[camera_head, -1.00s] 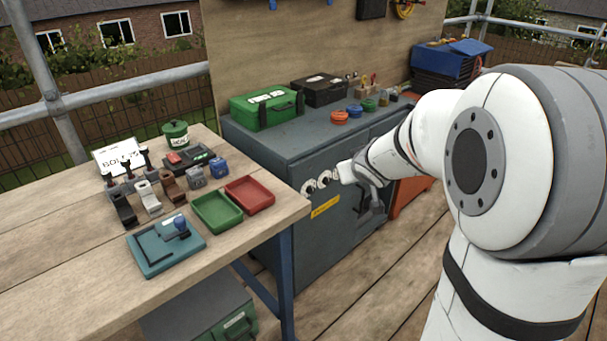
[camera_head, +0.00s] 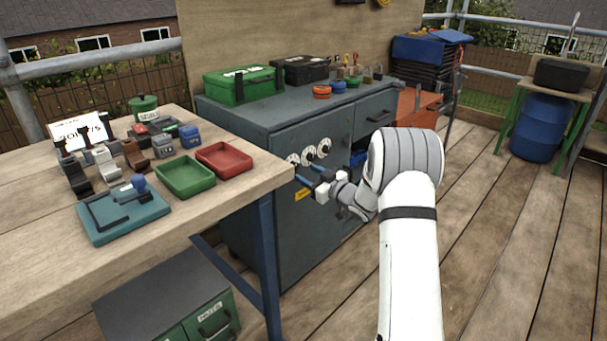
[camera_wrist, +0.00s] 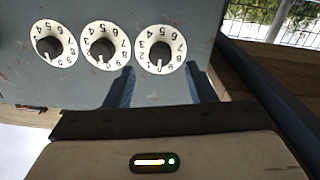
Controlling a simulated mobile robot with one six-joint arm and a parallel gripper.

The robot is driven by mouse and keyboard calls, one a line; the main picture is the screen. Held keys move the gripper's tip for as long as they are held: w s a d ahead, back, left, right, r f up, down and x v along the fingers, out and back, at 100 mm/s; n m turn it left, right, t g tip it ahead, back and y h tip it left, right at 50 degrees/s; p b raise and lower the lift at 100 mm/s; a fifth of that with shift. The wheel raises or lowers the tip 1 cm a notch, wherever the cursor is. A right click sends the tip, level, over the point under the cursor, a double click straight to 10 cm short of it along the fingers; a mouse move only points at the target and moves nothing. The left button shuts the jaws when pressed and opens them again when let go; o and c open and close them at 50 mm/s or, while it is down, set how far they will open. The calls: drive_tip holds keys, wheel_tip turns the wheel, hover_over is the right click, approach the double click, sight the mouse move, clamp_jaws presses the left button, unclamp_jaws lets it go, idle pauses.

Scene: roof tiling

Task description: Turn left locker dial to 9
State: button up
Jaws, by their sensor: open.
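Three white dials with dark knobs sit in a row on the grey locker front (camera_head: 300,220). The left dial (camera_head: 293,160) shows in the head view. The wrist view looks inverted, and there it is the rightmost dial (camera_wrist: 142,53). Its pale pointer mark faces the picture's bottom; I cannot read the digit there surely. The middle dial (camera_head: 308,154) and right dial (camera_head: 324,147) are beside it. My gripper (camera_head: 305,176) is open and empty in front of the locker. In the wrist view its blue fingers (camera_wrist: 160,84) lie either side of the left dial's lower edge; contact cannot be told.
A wooden workbench (camera_head: 240,188) with a green tray (camera_head: 185,176) and red tray (camera_head: 224,160) stands close left of the locker. A yellow label (camera_head: 301,195) is below the dials. A green case (camera_head: 243,86) sits on top.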

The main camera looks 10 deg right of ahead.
sight(300, 170)
drive_tip(key=shift+b+x, duration=0.35)
drive_tip(key=shift+x, duration=1.8)
drive_tip(key=shift+c, duration=0.3)
